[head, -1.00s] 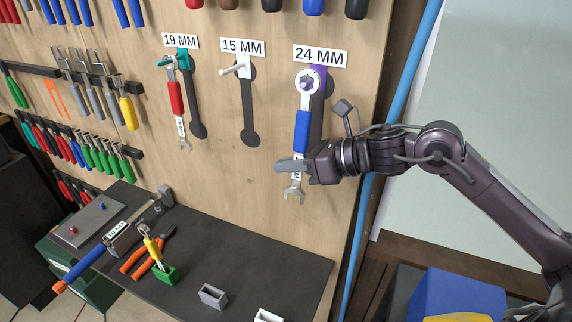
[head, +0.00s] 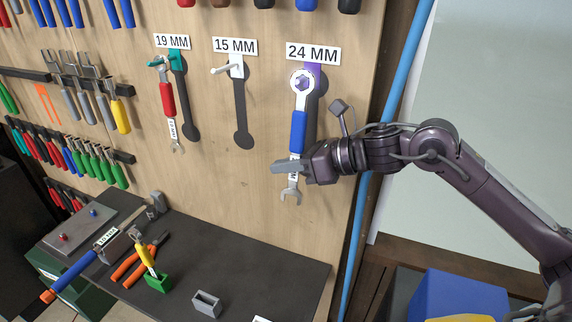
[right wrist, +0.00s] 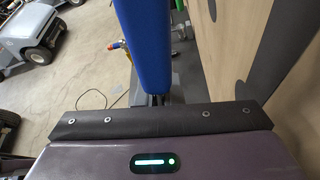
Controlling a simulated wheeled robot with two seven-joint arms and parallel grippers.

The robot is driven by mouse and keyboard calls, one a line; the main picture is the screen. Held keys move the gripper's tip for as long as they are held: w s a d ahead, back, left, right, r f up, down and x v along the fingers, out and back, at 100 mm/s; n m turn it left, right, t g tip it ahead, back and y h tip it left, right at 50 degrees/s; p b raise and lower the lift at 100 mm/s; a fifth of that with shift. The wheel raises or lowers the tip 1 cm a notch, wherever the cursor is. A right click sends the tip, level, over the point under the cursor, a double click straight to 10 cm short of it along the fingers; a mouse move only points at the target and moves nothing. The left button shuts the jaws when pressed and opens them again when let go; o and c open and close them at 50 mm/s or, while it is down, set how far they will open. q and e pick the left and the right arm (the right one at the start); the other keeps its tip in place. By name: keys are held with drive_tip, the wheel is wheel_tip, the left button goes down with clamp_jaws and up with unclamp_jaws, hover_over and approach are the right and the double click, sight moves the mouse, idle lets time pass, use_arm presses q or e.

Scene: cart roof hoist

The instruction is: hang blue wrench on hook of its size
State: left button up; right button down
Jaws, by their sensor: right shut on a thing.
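The blue wrench (head: 298,130) hangs nearly upright in front of the board under the 24 MM label (head: 313,53). Its ring end is at the purple hook (head: 303,83), and purple shows through the ring, which appears to be around the hook. Its open jaw end points down. My right gripper (head: 292,167) is shut on the wrench's lower shaft, below the blue handle. The handle also fills the top middle of the right wrist view (right wrist: 145,45). The gripper hides part of the shaft. My left gripper is not in view.
The 15 MM hook (head: 228,69) is empty. A red wrench (head: 167,100) hangs under the 19 MM label (head: 172,41). Below is a dark bench (head: 240,255) with a green holder (head: 158,283), a grey holder (head: 206,303) and orange-handled pliers (head: 130,265). A blue pipe (head: 372,175) runs beside the board.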

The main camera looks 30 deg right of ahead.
drive_tip(key=c, duration=1.5)
unclamp_jaws()
drive_tip(key=shift+s+d+b, duration=0.45)
drive_tip(key=shift+d+b, duration=0.1)
drive_tip(key=shift+b, duration=0.2)
drive_tip(key=b+v, duration=0.3)
drive_tip(key=v, duration=0.3)
drive_tip(key=shift+s+r+b, duration=0.15)
drive_tip(key=shift+r+b, duration=0.2)
drive_tip(key=shift+d+f, duration=0.1)
